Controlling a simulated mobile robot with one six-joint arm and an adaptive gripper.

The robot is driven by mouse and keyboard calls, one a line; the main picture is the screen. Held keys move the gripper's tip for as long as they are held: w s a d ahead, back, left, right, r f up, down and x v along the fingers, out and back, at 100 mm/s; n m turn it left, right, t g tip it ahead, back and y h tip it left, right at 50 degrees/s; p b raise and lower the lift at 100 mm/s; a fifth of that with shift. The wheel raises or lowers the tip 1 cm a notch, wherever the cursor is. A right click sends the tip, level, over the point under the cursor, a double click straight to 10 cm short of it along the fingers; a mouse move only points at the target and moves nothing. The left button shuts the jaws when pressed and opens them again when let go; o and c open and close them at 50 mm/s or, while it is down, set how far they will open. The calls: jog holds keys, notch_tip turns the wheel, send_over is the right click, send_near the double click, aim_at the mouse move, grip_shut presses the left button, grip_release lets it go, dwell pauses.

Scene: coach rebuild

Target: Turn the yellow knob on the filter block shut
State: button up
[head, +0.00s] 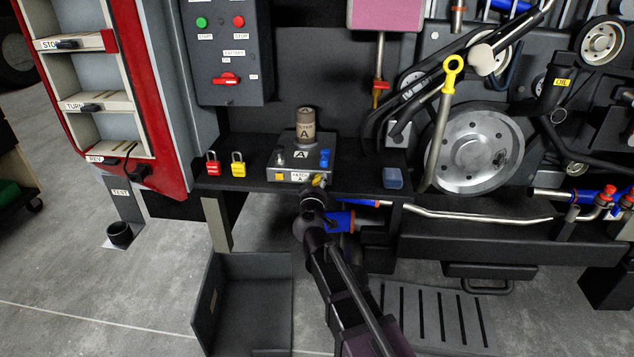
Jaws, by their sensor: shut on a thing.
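The filter block (286,163) is a grey box on the dark shelf, marked A on its top, with a brown canister (305,126) standing on it. The yellow knob (319,180) is at the block's front right, partly hidden by my gripper. My gripper (316,186) reaches up from below and is shut on the yellow knob. The fingertips are small and partly hidden in this view, and the knob's exact angle cannot be told. Another small yellow part (279,177) is at the block's front left, and a blue fitting (324,158) is on its right top.
A red padlock (212,168) and a yellow padlock (237,168) stand left of the block. A blue part (341,221) is close beside my wrist. A switch panel (228,55) hangs above left. An open dark bin (240,310) is below.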

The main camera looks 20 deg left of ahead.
jog(key=shift+w+a, duration=0.1)
jog(key=o, duration=1.1)
jog(key=shift+o, duration=0.2)
jog(key=shift+m, duration=0.4)
